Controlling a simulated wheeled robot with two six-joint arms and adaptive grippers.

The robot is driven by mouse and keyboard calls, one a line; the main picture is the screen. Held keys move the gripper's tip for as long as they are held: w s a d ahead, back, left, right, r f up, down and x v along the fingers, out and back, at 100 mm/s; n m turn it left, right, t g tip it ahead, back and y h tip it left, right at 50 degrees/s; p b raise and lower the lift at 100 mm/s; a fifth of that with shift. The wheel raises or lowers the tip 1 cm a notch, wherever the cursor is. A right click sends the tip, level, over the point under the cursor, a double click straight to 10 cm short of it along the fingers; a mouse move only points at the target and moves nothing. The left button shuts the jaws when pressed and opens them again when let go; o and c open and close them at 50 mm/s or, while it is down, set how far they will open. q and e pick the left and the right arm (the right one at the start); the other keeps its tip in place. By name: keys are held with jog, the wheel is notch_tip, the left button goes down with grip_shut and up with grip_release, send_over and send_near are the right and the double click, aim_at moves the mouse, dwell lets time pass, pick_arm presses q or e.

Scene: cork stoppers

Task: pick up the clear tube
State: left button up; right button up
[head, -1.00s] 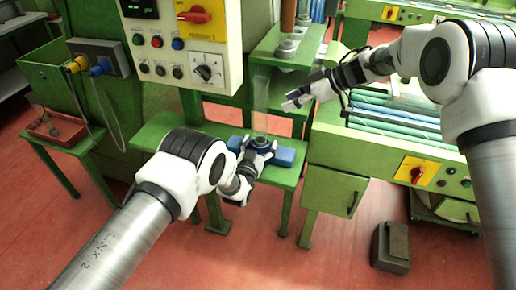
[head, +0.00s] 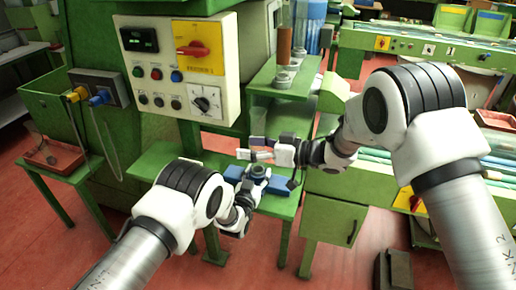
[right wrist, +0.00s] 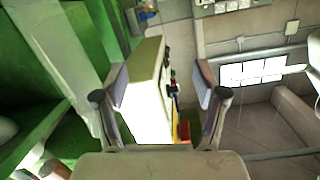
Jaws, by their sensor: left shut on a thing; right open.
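The clear tube (head: 258,122) is faint and upright in the head view, above a small round blue holder (head: 258,171) on the green bench. My right gripper (head: 251,148) is open, with its fingers at the tube's lower part. I cannot tell whether the tube is between them. In the right wrist view the two fingers of this gripper (right wrist: 162,90) are spread, and I cannot make out the tube. My left gripper (head: 248,176) is low at the bench, shut on the blue holder; its fingertips are partly hidden.
A blue block (head: 278,185) lies on the green bench (head: 150,161). A brown cylinder (head: 284,43) stands on a grey fitting on the green stand behind. A control panel (head: 180,68) is at the left back. A green machine with long tubes (head: 400,168) is at the right.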

aim_at(262, 148)
jog(key=s+d+f+m+t+h, duration=0.2)
jog(key=d+f+m+t+h, duration=0.45)
jog(key=t, duration=0.35)
jog(key=shift+t+h, duration=0.3)
jog(key=shift+h, duration=0.15)
jog(key=x, duration=1.1)
jog(key=shift+w+d+r, duration=0.15)
jog(key=shift+w+r, duration=0.05)
jog(key=shift+w, duration=0.3)
jog(key=c, duration=1.3)
